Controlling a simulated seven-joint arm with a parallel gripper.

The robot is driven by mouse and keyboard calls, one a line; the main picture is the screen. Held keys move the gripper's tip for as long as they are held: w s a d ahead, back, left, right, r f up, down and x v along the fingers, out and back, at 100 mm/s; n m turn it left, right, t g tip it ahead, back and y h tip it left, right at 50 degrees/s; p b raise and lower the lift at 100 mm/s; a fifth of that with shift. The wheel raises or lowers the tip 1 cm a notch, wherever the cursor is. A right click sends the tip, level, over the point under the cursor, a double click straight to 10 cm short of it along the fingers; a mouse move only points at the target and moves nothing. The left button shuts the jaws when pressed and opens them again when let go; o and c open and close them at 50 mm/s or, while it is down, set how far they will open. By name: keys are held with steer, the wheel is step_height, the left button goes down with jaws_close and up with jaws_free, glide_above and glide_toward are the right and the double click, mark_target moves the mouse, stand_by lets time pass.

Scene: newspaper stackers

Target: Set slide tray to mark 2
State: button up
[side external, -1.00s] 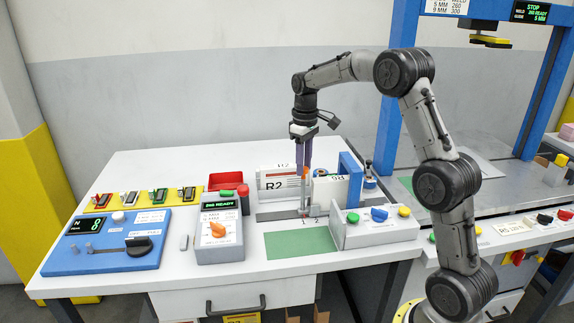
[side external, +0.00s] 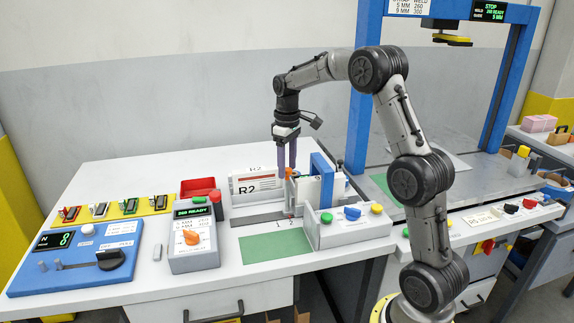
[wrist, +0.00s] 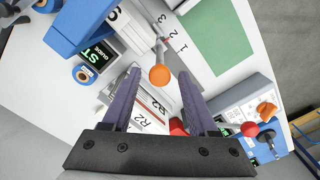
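In the wrist view my gripper (wrist: 159,75) is open, with the orange knob (wrist: 159,77) showing between the fingertips; contact cannot be told.
A blue upright frame (side external: 322,174) and a grey button box (side external: 349,228) stand to the right. A grey control box with an orange dial (side external: 191,237) stands at left, with a red bin (side external: 199,186) behind. A green mat (side external: 274,247) lies clear in front.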

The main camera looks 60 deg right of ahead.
stand_by(0.3)
step_height(320, 180, up, 14)
stand_by(0.5)
steer(key=shift+f, duration=0.15)
